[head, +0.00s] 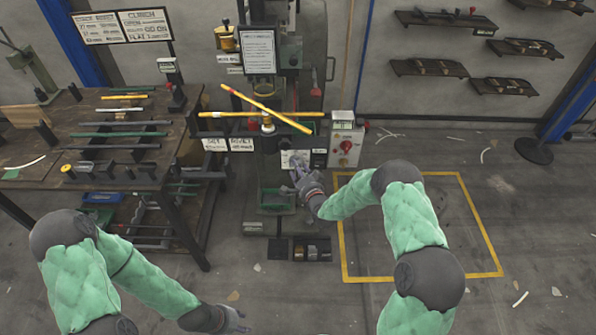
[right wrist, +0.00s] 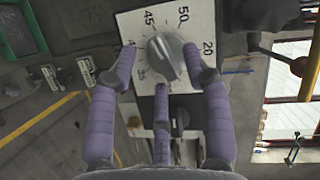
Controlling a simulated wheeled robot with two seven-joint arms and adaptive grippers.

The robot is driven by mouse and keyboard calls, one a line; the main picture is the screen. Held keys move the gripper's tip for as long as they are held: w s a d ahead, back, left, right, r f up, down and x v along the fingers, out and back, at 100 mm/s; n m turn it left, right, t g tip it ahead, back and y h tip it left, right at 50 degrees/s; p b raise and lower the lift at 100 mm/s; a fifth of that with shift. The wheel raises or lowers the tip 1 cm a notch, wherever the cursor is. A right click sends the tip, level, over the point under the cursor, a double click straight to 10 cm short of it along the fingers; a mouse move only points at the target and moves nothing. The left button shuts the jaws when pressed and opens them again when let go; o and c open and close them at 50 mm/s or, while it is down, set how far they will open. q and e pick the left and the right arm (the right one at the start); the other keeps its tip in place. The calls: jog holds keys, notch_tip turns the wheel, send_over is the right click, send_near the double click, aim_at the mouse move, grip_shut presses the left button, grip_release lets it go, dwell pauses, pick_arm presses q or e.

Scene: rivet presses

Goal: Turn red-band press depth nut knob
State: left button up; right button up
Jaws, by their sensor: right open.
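A grey knob (right wrist: 165,58) sits on a white dial plate (right wrist: 206,22) with printed numbers such as 45, 50 and 20 in the right wrist view. My right gripper (right wrist: 160,62) is open, with one purple finger on each side of the knob and a third below it. I cannot tell whether the fingers touch the knob. In the head view, my right gripper (head: 297,178) is at the front of the press (head: 270,142), just below a pale plate (head: 294,159). A red band cannot be made out clearly. My left gripper (head: 232,319) hangs low over the floor, its finger opening unclear.
A control box (head: 347,148) with a red knob stands right of the plate. Yellow rods (head: 230,114) cross the press. A workbench (head: 95,135) with tools is at left. Yellow-lined floor (head: 465,230) at right is mostly free.

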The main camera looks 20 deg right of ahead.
jog(key=shift+w, duration=0.5)
grip_shut()
